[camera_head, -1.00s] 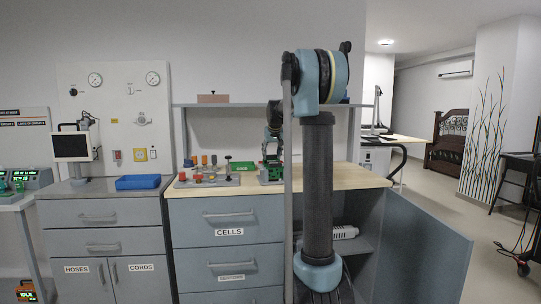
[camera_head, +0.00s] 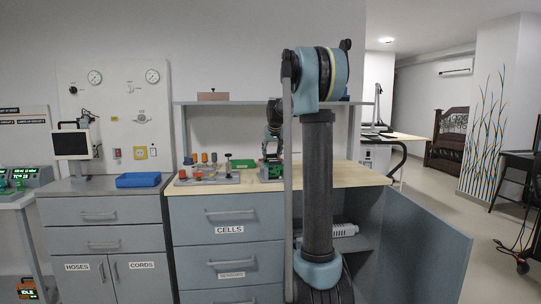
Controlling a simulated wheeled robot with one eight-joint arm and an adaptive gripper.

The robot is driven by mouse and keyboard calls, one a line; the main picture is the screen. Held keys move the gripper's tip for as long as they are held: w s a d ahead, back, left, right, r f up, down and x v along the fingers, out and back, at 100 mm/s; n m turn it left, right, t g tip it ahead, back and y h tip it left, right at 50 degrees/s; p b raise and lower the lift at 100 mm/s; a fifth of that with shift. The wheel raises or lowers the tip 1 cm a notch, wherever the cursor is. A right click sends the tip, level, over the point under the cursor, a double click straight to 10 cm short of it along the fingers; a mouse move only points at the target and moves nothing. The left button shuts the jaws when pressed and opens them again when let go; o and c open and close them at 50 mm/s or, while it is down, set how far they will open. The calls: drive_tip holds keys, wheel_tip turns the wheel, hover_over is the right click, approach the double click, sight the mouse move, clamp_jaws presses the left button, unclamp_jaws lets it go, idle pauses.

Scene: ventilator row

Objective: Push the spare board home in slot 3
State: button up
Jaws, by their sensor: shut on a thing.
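My gripper (camera_head: 271,155) points down over the wood-topped bench, just left of my arm's dark column. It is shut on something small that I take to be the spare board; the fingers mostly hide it. Right below the fingertips stands a small green and grey unit (camera_head: 270,173) on the bench top. The slots in it are too small to tell apart, and I cannot tell how deep the board sits.
A grey tray (camera_head: 206,181) with several coloured pegs stands left of the gripper. A flat green piece (camera_head: 242,164) lies behind it. A blue tray (camera_head: 138,180) is on the left cabinet. A shelf (camera_head: 225,104) runs above the bench. An open cabinet door (camera_head: 425,245) juts out at right.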

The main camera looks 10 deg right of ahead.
drive_tip(key=shift+f, duration=0.7)
idle(0.7)
drive_tip(key=o, duration=1.1)
drive_tip(key=shift+o, duration=0.2)
wheel_tip(320, 180, up, 7)
idle(0.5)
